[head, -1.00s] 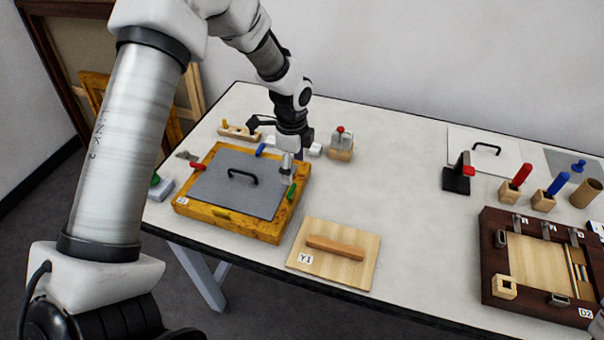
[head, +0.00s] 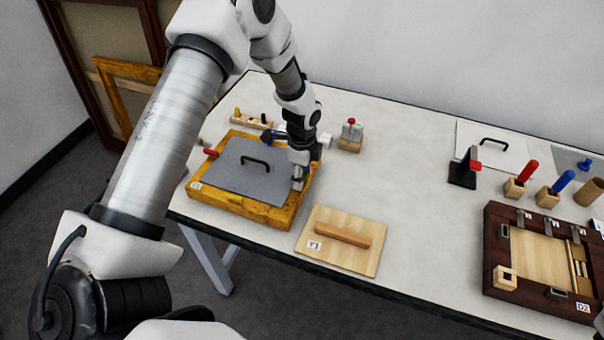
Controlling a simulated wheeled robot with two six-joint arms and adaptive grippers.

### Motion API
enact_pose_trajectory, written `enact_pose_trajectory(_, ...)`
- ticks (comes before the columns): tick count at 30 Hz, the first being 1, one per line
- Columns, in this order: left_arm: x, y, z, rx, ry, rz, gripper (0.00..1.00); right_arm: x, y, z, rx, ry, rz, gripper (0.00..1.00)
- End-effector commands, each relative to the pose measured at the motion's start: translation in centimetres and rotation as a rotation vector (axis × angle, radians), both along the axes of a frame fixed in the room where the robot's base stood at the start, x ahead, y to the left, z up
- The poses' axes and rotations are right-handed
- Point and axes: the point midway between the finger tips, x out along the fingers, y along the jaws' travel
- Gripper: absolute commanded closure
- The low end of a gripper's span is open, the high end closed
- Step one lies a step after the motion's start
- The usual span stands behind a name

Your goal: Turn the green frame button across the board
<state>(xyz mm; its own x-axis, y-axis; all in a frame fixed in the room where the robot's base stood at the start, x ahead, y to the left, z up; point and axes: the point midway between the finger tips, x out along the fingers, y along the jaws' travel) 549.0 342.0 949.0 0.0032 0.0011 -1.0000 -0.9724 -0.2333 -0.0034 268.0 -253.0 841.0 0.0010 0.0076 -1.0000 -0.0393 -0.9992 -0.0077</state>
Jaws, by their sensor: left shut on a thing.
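The yellow wooden frame (head: 240,212) lies on the table's left part with a grey board (head: 232,178) in it, which has a black handle (head: 256,161). My left gripper (head: 299,180) points down at the frame's right side and is shut on the green frame button, of which only a bit of green (head: 305,171) shows between the fingers. How the button is angled is hidden. A red button (head: 210,152) sits at the frame's left side.
A wooden panel Y1 (head: 315,254) with a bar lies in front right of the frame. A small wooden block with a red-topped piece (head: 350,138) stands behind the gripper. A dark frame D2 (head: 492,268) and upright tools are at right. The table's middle is clear.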

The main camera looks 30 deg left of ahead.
Motion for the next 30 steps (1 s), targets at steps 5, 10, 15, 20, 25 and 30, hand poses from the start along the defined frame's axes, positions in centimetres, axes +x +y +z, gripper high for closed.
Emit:
enact_pose_trajectory(5,-0.21,-0.04,-0.31,0.000,0.006,0.005,0.83,0.00,0.00,-0.09,0.000,0.000,0.000,0.60)
enact_pose_trajectory(10,-0.27,-0.04,-0.35,-0.001,0.007,0.036,0.83,0.00,0.00,-0.06,0.000,0.000,0.000,0.60)
enact_pose_trajectory(15,-0.30,-0.05,-0.38,-0.001,0.008,0.111,0.83,0.00,0.00,0.01,0.000,0.000,0.000,0.60)
enact_pose_trajectory(20,-0.33,-0.06,-0.39,-0.001,0.009,0.223,0.83,0.00,0.00,0.13,0.000,0.000,0.000,0.60)
enact_pose_trajectory(25,-0.38,-0.06,-0.40,-0.001,0.010,0.375,0.83,0.00,0.00,0.31,0.000,0.000,0.000,0.60)
enact_pose_trajectory(30,-0.39,-0.06,-0.39,0.000,0.010,0.537,0.83,0.00,0.00,0.53,0.000,0.000,0.000,0.60)
